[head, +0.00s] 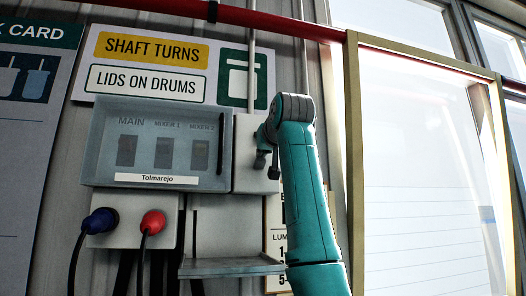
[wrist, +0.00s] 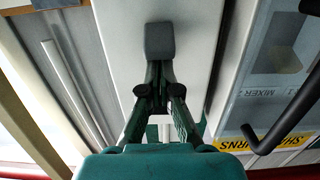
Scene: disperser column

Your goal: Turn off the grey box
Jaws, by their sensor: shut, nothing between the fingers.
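A plain light grey box (head: 246,176) is mounted on the wall just right of the switch panel. It also fills the upper middle of the wrist view (wrist: 195,35). A dark grey block (wrist: 158,42), which looks like a switch handle, stands out against its face. My gripper (wrist: 160,68) is shut and empty, with its tips right at the block's near end; I cannot tell if they touch. In the head view my gripper (head: 263,150) is in front of the box, and my gripper and arm hide the box's right part and any handle.
The switch panel (head: 200,178) marked MAIN, MIXER 1 and MIXER 2 adjoins the box on the left. Blue (head: 101,221) and red (head: 153,221) plugs hang below it. A small shelf (head: 230,267) juts out under the box. A framed window panel (head: 420,150) stands right of my arm.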

